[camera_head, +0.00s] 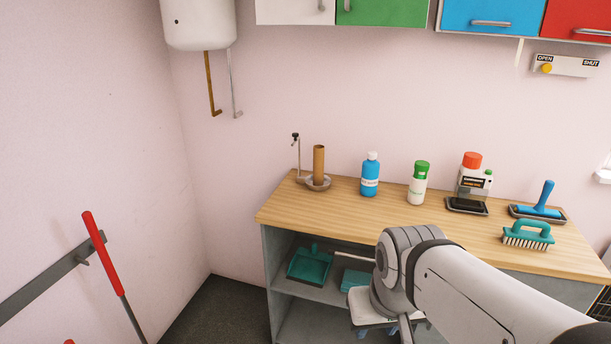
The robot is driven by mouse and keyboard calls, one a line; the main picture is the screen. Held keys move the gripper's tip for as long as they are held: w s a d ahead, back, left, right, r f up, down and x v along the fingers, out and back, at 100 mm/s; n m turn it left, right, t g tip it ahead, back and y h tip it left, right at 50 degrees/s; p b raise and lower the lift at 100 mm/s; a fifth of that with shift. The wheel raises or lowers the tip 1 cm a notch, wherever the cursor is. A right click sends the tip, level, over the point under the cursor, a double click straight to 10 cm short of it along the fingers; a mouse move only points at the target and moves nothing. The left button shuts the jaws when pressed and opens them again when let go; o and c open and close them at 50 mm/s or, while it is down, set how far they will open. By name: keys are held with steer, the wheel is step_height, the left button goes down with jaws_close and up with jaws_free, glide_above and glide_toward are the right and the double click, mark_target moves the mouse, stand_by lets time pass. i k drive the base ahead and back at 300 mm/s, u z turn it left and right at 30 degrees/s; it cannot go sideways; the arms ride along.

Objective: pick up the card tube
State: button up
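The card tube (319,161) is a plain brown cylinder. It stands upright at the left end of the wooden worktop, in or on a round grey dish (325,186). A thin metal stand with a black tip (297,150) rises just left of it. My arm comes in from the lower right, and its rounded joint is in front of the worktop's front edge, to the right of and below the tube.
On the worktop (305,212) are a blue bottle (370,178), a green-capped bottle (418,185), a red-capped container (472,176), a blue-handled tool (541,203) and a teal brush (528,236). A teal dustpan (310,264) is on the shelf below. A red-handled tool (103,250) is at left.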

mark_target(318, 150)
steer(key=z, duration=0.15)
steer(key=k, duration=0.2)
steer(key=u, duration=1.4)
steer(key=i, duration=1.6)
steer(key=z, duration=1.9)
steer(key=i, duration=1)
steer(key=z, duration=0.1)
